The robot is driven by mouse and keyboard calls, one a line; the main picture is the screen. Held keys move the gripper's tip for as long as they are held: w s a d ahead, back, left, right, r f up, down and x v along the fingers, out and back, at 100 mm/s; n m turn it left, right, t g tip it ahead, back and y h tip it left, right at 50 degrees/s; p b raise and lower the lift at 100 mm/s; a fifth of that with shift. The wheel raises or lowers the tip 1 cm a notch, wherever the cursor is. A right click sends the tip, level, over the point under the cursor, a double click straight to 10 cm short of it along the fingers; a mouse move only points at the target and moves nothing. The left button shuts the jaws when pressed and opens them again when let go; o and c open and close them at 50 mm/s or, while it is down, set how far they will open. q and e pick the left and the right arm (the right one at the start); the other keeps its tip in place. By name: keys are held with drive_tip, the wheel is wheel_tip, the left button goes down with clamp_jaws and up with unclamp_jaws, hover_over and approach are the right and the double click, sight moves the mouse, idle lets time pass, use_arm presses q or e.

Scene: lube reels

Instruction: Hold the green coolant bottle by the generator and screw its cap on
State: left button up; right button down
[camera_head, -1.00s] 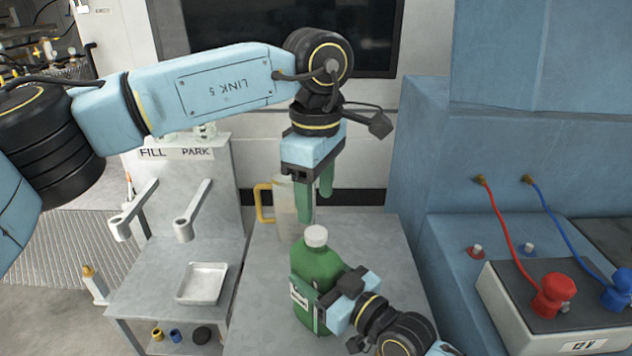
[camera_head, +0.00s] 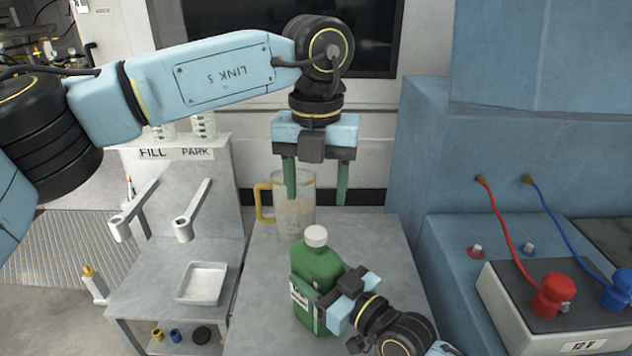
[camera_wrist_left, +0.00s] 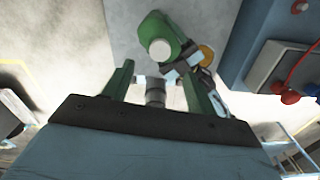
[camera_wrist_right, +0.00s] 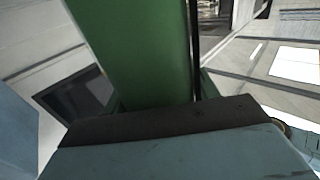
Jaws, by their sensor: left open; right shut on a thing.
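The green coolant bottle (camera_head: 318,268) stands upright on the grey table, with a white cap (camera_head: 316,236) on its neck. I cannot tell how tight the cap sits. My right gripper (camera_head: 322,300) is shut on the bottle's body from the right; in the right wrist view the green bottle (camera_wrist_right: 140,45) fills the space at the jaws. My left gripper (camera_head: 315,182) is open and empty, pointing down above and slightly behind the cap. In the left wrist view the cap (camera_wrist_left: 159,49) lies beyond the open fingers (camera_wrist_left: 157,82).
A clear jug (camera_head: 293,205) with a yellow handle stands behind the bottle. To the right are the blue generator housing (camera_head: 480,235) and a battery (camera_head: 545,310) with red and blue clamps. At left, a stand labelled FILL and PARK (camera_head: 180,153) holds a white tray (camera_head: 202,283).

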sight(316, 232)
use_arm(q)
drive_tip(key=shift+r+n, duration=0.1)
drive_tip(key=shift+n, duration=0.9)
drive_tip(key=shift+f, duration=4.05)
